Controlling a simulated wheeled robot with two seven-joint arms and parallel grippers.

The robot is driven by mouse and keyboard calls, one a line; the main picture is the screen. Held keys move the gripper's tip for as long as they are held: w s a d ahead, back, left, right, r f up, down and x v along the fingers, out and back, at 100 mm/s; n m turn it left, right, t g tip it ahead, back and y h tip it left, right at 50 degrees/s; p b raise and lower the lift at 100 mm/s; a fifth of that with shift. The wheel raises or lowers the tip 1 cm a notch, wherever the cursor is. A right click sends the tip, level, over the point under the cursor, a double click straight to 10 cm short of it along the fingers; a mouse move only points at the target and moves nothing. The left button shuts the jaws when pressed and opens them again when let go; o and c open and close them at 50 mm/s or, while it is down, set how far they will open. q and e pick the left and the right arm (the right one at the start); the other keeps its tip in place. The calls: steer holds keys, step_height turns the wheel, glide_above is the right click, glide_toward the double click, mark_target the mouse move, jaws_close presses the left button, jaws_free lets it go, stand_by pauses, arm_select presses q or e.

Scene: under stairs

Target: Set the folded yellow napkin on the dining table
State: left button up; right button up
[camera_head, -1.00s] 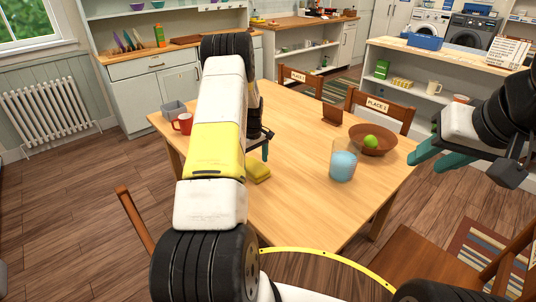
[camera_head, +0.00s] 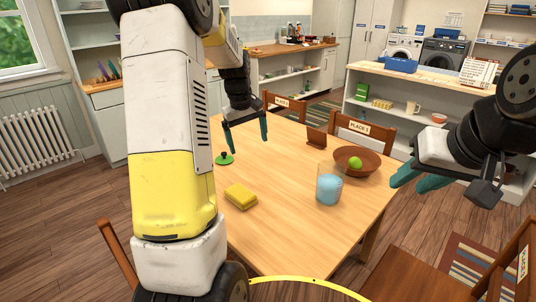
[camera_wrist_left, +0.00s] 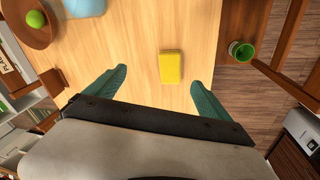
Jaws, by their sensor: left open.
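The folded yellow napkin (camera_head: 240,196) lies flat on the wooden dining table (camera_head: 275,235), near its left edge. It also shows in the left wrist view (camera_wrist_left: 171,66), ahead of the fingertips and between their lines. My left gripper (camera_head: 246,145) is open and empty above the table, beyond the napkin and apart from it. Its two teal fingers are spread in the left wrist view. My right gripper (camera_head: 420,182) is off the table's right side; its teal fingers look parted, with nothing between them.
A glass of blue liquid (camera_head: 329,186) and a brown bowl (camera_head: 370,166) with a green fruit (camera_head: 355,163) stand on the table's right side. A green round object (camera_head: 224,158) sits near my left gripper. Chairs surround the table. The table's front middle is clear.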

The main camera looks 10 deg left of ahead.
arm_select(q)
steer(key=s+d+r+m+t, duration=0.2)
steer(key=s+d+r+m, duration=0.4)
steer(key=s+r, duration=0.65)
steer(key=s+d+m+t, duration=0.1)
steer(key=s+d, duration=0.1)
steer(key=s, duration=0.5)
steer(key=s+d+f+m+t+h, duration=0.1)
steer(key=s+d+m, duration=0.1)
steer(key=s, duration=0.6)
steer(key=shift+d+f+h, duration=0.25)
steer(key=shift+d+h, duration=0.05)
steer(key=shift+d, duration=0.45)
